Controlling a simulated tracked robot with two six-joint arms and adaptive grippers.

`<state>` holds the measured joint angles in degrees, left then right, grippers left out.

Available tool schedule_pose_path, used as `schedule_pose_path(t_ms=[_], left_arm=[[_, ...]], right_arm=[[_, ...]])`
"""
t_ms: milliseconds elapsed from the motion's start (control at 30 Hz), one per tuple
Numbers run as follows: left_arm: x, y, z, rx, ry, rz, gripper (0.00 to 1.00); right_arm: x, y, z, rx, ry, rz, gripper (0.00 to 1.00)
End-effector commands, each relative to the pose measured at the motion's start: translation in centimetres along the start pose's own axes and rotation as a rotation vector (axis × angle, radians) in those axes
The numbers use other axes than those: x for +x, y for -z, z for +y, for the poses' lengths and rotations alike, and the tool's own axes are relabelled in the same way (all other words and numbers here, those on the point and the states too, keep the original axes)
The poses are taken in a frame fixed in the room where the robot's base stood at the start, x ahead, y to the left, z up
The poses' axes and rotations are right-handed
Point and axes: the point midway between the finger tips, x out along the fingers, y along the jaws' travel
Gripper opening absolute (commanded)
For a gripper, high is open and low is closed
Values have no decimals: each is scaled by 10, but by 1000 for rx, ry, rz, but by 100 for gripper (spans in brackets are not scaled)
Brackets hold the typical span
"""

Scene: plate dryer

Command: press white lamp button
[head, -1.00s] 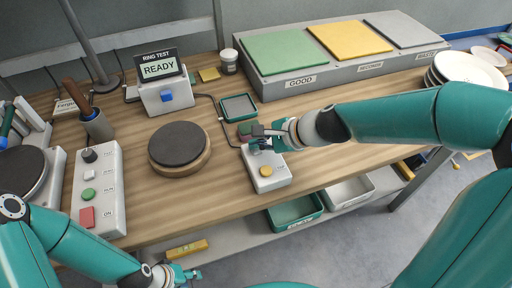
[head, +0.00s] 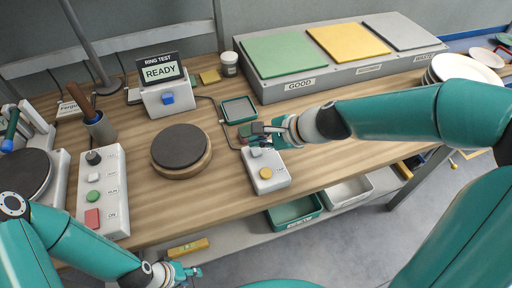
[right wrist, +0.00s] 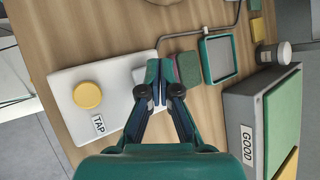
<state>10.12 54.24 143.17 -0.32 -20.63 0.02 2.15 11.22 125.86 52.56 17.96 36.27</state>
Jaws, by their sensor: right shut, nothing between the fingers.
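A small pale box (head: 266,180) on the bench carries a yellow button (head: 266,173) marked TAP and a white button (head: 256,152) at its far end. In the right wrist view, the box (right wrist: 105,115) is on the left with its yellow button (right wrist: 87,95), and the white button (right wrist: 140,74) is partly hidden by my fingers. My right gripper (head: 272,131) is shut and empty, above the far end of the box, beside the white button; contact is not visible. My left gripper (head: 187,272) is low at the bench's front edge; its finger state is unclear.
A control box (head: 103,190) with a knob and several buttons stands at left. A round dark plate (head: 180,146) is left of the small box. A green-rimmed tray (head: 238,109) and small green and red blocks lie close behind my right gripper.

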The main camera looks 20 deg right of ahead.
Motion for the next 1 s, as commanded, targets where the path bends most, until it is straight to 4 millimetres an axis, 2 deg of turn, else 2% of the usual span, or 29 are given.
schedule_pose_path(t_ms=[100,433,1000], left_arm=[[-16,0,6,0,0,0,40],[-44,0,16,0,0,0,40],[-45,0,16,0,0,0,40]], right_arm=[[-12,-9,-9,-1,1,0,0],[-34,-25,-25,0,1,-1,0],[-36,-26,-26,0,1,0,0]])
